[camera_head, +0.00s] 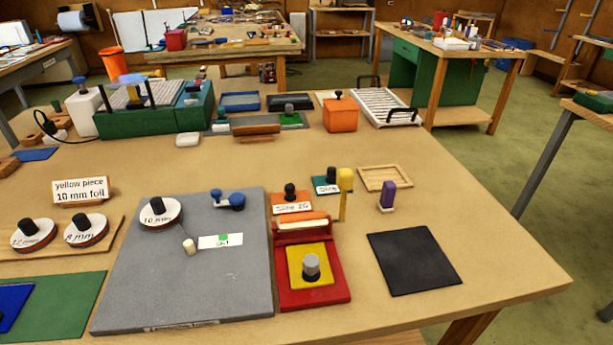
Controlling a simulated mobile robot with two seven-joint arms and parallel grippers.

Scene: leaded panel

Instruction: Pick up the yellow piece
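A sign (80,190) at the left reads "yellow piece 10 mm foil". A round foil roll (154,215) with a black knob sits on the grey board (235,275); its label is partly covered, and a thin strip leads to a small pale cylinder (189,246). Two similar rolls, one marked 8 mm (86,232) and one hard to read (33,236), sit on a wooden board. Neither gripper shows.
Behind the yellow piece, the red device has a roller (302,224) and an upright yellow handle (345,180). An orange labelled block (291,206), a purple-topped stamp (388,195), a wooden tray (362,185) and a black mat (414,262) are nearby.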

